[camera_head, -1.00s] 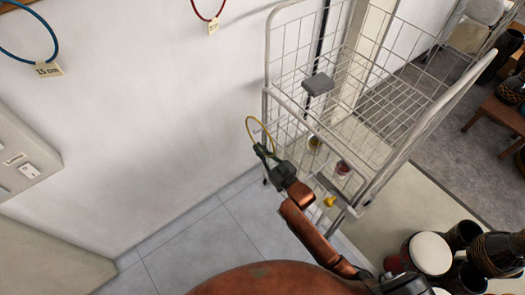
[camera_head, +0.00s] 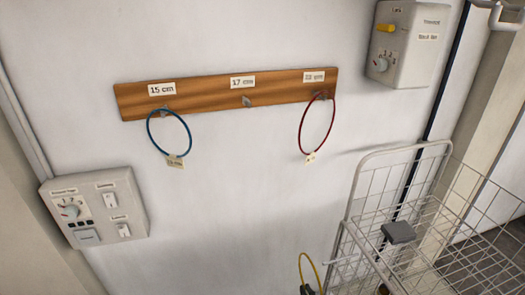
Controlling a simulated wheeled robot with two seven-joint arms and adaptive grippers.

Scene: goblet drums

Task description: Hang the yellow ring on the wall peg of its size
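The yellow ring (camera_head: 313,266) stands upright at the bottom edge, in front of the white wall; its lower part is hidden. My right gripper (camera_head: 308,290) is shut on its lower side, only its tip in view. A wooden board (camera_head: 207,97) on the wall bears three pegs. The middle peg (camera_head: 246,101), under the 17 cm label (camera_head: 242,82), is bare. A blue ring (camera_head: 187,130) with a tag hangs on the left peg, labelled 15 cm (camera_head: 161,89). A red ring (camera_head: 333,118) hangs on the right peg; its label (camera_head: 314,76) is hard to read. My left gripper is out of view.
A white wire cart (camera_head: 352,205) stands at the lower right, close to the ring. A grey switch box (camera_head: 128,195) is on the wall at lower left, another box (camera_head: 411,50) at upper right. The wall below the board is clear.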

